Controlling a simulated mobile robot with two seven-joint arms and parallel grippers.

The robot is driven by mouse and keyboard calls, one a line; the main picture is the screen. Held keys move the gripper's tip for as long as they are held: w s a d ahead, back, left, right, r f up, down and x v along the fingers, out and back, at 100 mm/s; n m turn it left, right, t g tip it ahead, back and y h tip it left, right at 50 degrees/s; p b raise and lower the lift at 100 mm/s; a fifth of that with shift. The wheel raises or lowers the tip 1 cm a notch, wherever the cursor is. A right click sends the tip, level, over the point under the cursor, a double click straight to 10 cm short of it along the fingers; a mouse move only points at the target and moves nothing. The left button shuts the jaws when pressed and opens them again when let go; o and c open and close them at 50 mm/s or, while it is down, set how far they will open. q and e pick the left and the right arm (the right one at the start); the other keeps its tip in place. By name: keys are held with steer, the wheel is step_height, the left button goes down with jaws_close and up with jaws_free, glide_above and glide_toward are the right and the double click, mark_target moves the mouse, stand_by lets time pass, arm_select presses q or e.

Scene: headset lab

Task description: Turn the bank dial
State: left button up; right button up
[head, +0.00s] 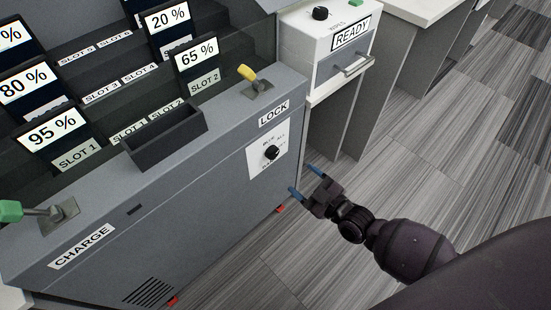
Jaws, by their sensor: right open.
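The bank dial (271,152) is a black knob on a white plate on the front of the grey charging bank (200,215), below the LOCK label. Small lettering around the dial is too small to read fully. My right gripper (302,180) is open and empty, with blue fingertips pointing toward the bank's front. In the picture it is just right of and below the dial, apart from it. My left gripper is not in view.
A yellow-handled lever (248,74) and a green-handled lever (12,210) stand on the bank's top. An empty dark tray (165,140) lies between them. A white READY box (328,40) with a drawer handle stands at back right. Floor at right is clear.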

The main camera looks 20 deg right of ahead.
mark_target(274, 155)
steer(key=x, duration=0.3)
steer(key=b+x, duration=0.1)
steer(key=x, duration=0.2)
steer(key=b+x, duration=0.1)
steer(key=x, duration=0.2)
steer(key=shift+w+f, duration=0.3)
steer(key=shift+x, duration=0.85)
steer(key=shift+d+r, duration=0.1)
steer(key=shift+r, duration=0.1)
steer(key=c, duration=0.9)
